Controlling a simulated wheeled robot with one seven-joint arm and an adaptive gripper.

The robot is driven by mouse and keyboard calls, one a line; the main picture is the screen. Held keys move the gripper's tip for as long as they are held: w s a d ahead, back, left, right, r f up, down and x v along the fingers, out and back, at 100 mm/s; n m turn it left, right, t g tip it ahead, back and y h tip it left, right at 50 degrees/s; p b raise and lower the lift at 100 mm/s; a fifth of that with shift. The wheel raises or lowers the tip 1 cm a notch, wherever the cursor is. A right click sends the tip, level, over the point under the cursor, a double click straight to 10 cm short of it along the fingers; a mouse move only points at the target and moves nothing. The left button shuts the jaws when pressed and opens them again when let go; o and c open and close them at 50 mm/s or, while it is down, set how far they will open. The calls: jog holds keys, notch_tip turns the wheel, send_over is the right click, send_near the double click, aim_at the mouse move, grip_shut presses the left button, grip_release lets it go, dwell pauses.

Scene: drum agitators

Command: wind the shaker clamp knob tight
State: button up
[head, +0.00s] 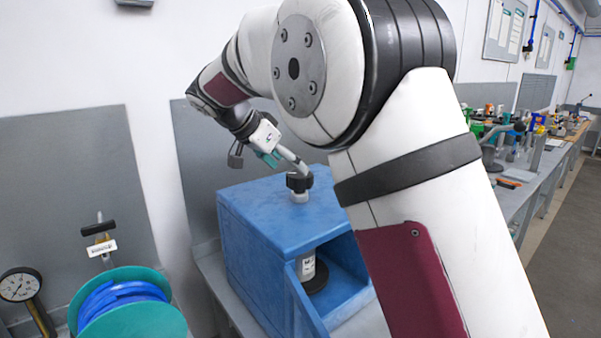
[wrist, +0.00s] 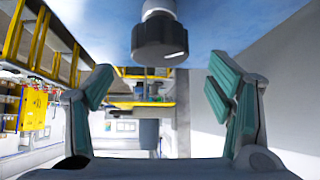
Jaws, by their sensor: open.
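The clamp knob (head: 299,182) is a black cap on a short silver stem, upright on top of the blue shaker box (head: 255,215). In the wrist view the knob (wrist: 160,42) shows upside down, with a white mark on its side. My gripper (wrist: 162,78) is open, with teal pads on either side of an empty gap. The knob lies ahead between the finger lines, and no pad is seen touching it. In the head view my gripper (head: 282,158) is just above and left of the knob, partly overlapping it. The exact gap is hard to tell.
The box front is open, showing a labelled container (head: 306,264) and a dark disc inside. A teal reel with blue hose (head: 125,300) and a dial gauge (head: 20,285) are at lower left. A cluttered bench (head: 530,175) runs along the right. My arm hides part of the box.

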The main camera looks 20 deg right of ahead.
aim_at(299, 174)
jog(key=shift+p+x, duration=0.5)
jog(key=shift+x, duration=2.45)
jog(key=c, duration=1.2)
